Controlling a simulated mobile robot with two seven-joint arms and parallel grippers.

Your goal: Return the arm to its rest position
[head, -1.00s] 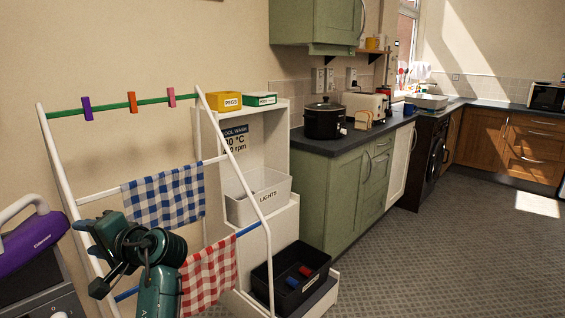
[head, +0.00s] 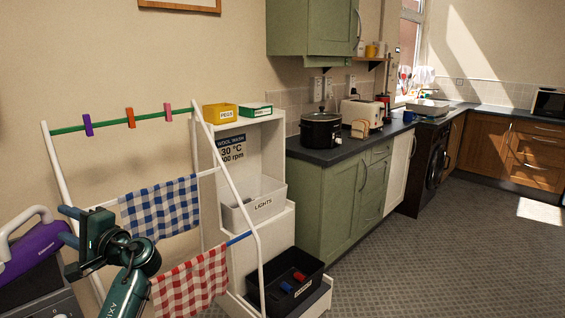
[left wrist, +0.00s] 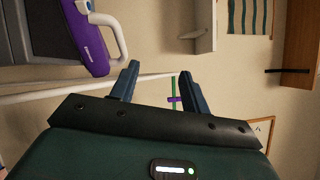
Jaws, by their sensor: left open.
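My left arm comes in at the lower left of the head view. Its left gripper (head: 62,225) is open and empty, with its fingers toward the left, in front of the white drying rack (head: 232,170) and near a purple case with a white handle (head: 35,250). In the left wrist view the two fingers of the left gripper (left wrist: 160,78) stand wide apart with nothing between them but background. The purple case (left wrist: 80,40) shows beyond them at the upper left. My right gripper is in neither view.
A blue checked cloth (head: 160,208) and a red checked cloth (head: 190,285) hang on the rack. Pegs are clipped to its green top rail (head: 110,122). A white shelf unit (head: 268,150) stands behind, with a black crate (head: 310,275) low down. Floor at the right is clear.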

